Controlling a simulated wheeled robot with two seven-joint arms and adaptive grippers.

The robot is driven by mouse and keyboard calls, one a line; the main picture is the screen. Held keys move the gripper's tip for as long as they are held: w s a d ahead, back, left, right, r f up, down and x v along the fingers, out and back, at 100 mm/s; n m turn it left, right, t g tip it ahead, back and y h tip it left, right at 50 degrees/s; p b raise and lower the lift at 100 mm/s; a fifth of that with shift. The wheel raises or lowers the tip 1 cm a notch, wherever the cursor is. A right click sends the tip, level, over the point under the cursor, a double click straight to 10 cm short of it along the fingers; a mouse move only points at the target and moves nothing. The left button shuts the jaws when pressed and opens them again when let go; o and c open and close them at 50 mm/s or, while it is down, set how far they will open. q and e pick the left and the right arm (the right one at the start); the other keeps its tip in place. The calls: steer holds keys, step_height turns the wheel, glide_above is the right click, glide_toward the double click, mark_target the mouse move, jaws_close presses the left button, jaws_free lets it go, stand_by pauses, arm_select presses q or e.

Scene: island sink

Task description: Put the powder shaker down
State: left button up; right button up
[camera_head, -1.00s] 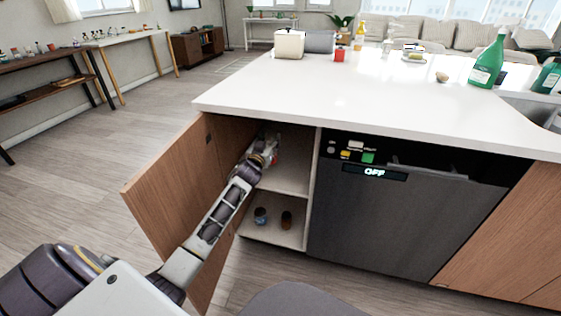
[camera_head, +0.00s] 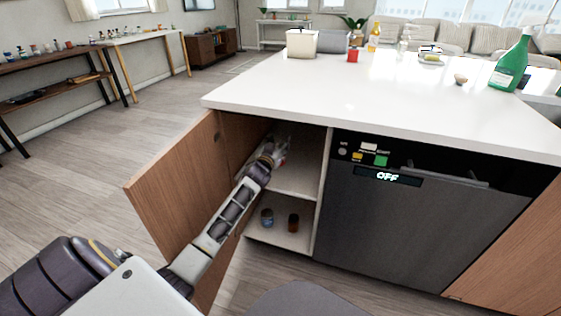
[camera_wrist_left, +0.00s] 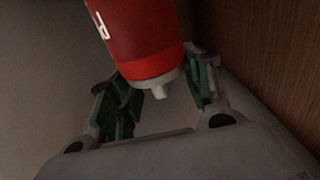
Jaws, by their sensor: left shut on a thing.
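The powder shaker (camera_wrist_left: 140,38) is a red cylinder with white lettering and a pale, narrow tip, seen in the left wrist view. My left gripper (camera_wrist_left: 158,88) is shut on it, with one green-padded finger on each side. In the head view my left gripper (camera_head: 279,152) is inside the open island cabinet, above its middle shelf (camera_head: 297,181). The shaker is mostly hidden there by the gripper. I cannot tell whether it touches the shelf. My right gripper is not in view.
The open wooden cabinet door (camera_head: 172,187) stands left of my arm. The dishwasher (camera_head: 415,225) is to the right, under the white countertop (camera_head: 380,100).

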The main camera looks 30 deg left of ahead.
arm_select(q)
steer(key=shift+f+b, duration=0.5)
steer(key=shift+f, duration=0.85)
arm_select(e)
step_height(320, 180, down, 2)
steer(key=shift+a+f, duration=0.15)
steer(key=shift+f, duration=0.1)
arm_select(q)
steer(key=shift+f+b, duration=1.25)
steer(key=shift+f, duration=1.25)
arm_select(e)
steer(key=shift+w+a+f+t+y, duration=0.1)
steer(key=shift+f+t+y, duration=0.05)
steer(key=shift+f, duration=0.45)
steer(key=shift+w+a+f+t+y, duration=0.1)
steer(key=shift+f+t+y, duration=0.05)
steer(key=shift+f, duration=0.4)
arm_select(q)
steer(key=shift+f, duration=0.15)
steer(key=o, duration=1.4)
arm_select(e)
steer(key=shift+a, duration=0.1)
arm_select(q)
steer(key=shift+r, duration=0.2)
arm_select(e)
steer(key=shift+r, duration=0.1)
